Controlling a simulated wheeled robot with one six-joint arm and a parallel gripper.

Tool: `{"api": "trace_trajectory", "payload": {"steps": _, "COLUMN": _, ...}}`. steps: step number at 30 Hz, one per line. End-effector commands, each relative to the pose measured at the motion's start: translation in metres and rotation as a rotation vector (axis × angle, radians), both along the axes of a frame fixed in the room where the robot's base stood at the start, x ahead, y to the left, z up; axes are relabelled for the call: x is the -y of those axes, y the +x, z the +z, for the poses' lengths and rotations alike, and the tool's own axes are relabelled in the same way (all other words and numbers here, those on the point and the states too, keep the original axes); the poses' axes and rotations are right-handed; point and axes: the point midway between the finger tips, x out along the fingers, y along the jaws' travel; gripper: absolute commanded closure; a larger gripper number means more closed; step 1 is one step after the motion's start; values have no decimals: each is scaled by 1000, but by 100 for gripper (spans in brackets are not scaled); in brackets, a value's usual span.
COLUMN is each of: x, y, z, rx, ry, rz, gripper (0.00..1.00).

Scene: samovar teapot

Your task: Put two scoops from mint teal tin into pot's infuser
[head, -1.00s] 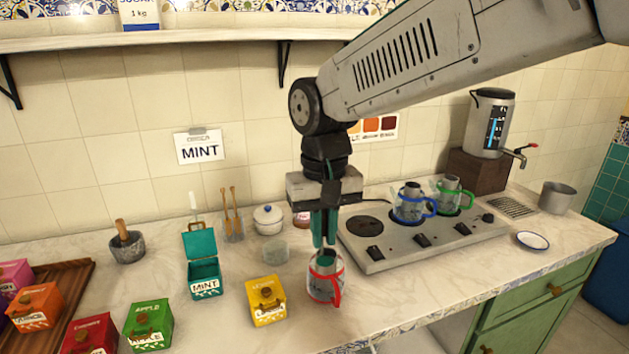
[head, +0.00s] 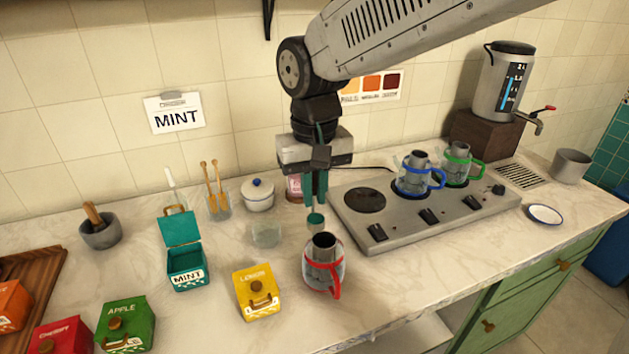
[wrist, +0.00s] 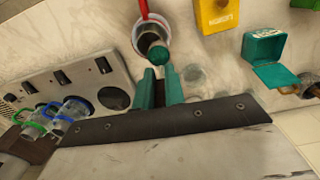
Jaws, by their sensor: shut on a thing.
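The mint teal tin (head: 187,270) stands on the counter with its lid open; it also shows in the wrist view (wrist: 266,47). A glass pot with a red handle (head: 335,284) stands right of the lemon tin, with a dark, open infuser (head: 323,246) in its top. My gripper (head: 316,203) is shut on a small scoop (head: 316,222) with a teal-green top face. The scoop is just behind and above the pot's mouth in the head view. In the wrist view the scoop (wrist: 160,55) overlaps the pot's rim. I cannot tell whether it holds tea.
The yellow lemon tin (head: 257,291) stands left of the pot. A glass bowl (head: 266,235) and a lidded white pot (head: 258,196) are behind. The stove (head: 385,225) at right carries pots with blue (head: 418,178) and green handles (head: 460,160).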

Motion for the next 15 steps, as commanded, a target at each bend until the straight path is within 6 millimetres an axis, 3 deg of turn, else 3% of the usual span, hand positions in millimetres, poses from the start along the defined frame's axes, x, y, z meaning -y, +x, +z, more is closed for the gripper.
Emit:
{"api": "trace_trajectory", "payload": {"steps": 11, "x": 2, "y": 0, "z": -26, "rx": -1, "ry": 0, "rz": -3, "gripper": 100}}
{"api": "trace_trajectory", "payload": {"steps": 15, "x": 13, "y": 4, "z": -30, "rx": -44, "ry": 131, "rz": -13, "gripper": 100}}
